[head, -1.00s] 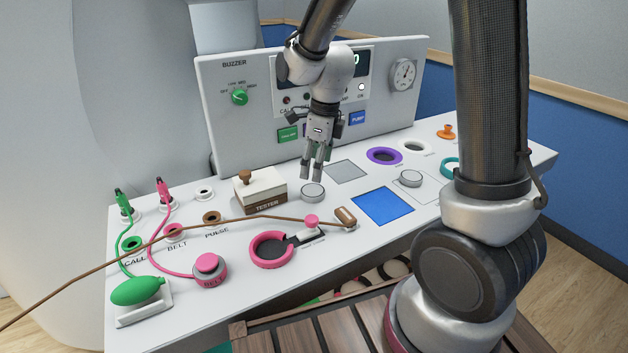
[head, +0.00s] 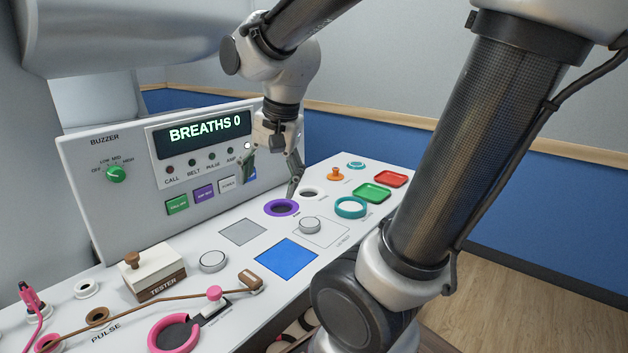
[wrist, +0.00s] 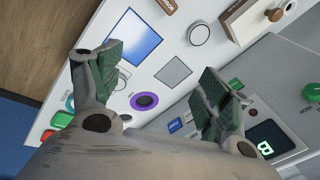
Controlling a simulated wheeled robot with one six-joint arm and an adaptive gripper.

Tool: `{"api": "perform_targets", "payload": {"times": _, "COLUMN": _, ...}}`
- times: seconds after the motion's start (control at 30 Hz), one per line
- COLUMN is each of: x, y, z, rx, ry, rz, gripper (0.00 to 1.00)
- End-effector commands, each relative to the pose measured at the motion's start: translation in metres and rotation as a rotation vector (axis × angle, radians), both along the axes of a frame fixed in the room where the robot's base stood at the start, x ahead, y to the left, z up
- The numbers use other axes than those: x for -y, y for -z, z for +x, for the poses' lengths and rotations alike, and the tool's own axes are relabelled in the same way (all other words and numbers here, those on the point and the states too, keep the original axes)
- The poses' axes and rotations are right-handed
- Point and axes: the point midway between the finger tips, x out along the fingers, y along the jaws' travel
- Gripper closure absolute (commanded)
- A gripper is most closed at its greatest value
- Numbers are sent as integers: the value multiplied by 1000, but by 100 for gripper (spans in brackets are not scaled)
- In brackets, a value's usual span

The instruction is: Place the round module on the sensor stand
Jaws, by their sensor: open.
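Two grey-white round pucks lie on the white console top. One puck (head: 212,261) is beside the tester box; the other (head: 310,226) sits in an outlined square near the right. I cannot tell which is the round module, and no sensor stand is clearly identifiable. The puck near the tester also shows in the wrist view (wrist: 199,33). My gripper (head: 272,175) is open and empty, in front of the display panel, with its fingers spread. In the wrist view my gripper (wrist: 161,70) shows the console between and beyond its fingers.
A grey square (head: 239,232), blue square (head: 286,258), purple ring (head: 281,208) and teal ring (head: 350,208) mark the console. The tester box (head: 155,270) and a brown cable (head: 180,300) are at left. The upright panel (head: 95,185) stands behind.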

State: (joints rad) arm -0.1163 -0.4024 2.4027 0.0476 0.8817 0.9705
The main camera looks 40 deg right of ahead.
Motion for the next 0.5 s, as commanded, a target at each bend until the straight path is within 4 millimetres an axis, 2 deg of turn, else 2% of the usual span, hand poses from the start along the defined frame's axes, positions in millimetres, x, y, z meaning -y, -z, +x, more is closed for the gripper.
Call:
{"api": "perform_targets", "payload": {"times": 0.03, "x": 9, "y": -7, "z": -17, "rx": 35, "ry": -120, "rz": -42, "gripper": 23}}
{"api": "perform_targets", "payload": {"times": 0.1, "x": 20, "y": -13, "z": -38, "rx": 73, "ry": -309, "rz": -113, "gripper": 23}}
{"api": "perform_targets", "payload": {"times": 0.23, "x": 34, "y": -17, "z": -70, "rx": 118, "ry": -590, "rz": -229, "gripper": 23}}
{"api": "perform_targets", "payload": {"times": 0.33, "x": 39, "y": -17, "z": -86, "rx": 136, "ry": -728, "rz": -291, "gripper": 23}}
{"api": "perform_targets", "payload": {"times": 0.5, "x": 43, "y": -17, "z": -94, "rx": 143, "ry": -821, "rz": -332, "gripper": 23}}
